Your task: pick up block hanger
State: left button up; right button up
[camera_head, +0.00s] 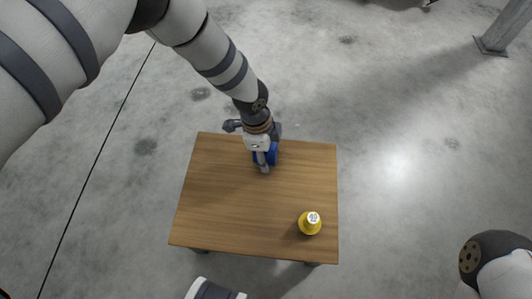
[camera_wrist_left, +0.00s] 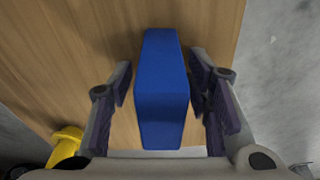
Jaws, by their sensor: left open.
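The block hanger, a solid blue block (camera_head: 272,154), is near the back edge of the wooden table, partly hidden behind my left gripper (camera_head: 264,161). In the left wrist view, the blue block (camera_wrist_left: 162,100) lies lengthwise between the two fingers of my left gripper (camera_wrist_left: 161,75). The fingers are open, one on each side of the block. A gap shows on the left; the right finger is closer to the block. Whether it touches cannot be told. My right gripper is not in view.
The wooden table (camera_head: 230,205) is mostly bare. Grey concrete floor surrounds the table. A metal post (camera_head: 492,44) stands far right.

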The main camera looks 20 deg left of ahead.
pick_arm(q)
jog(key=shift+r, duration=0.2)
grip_shut()
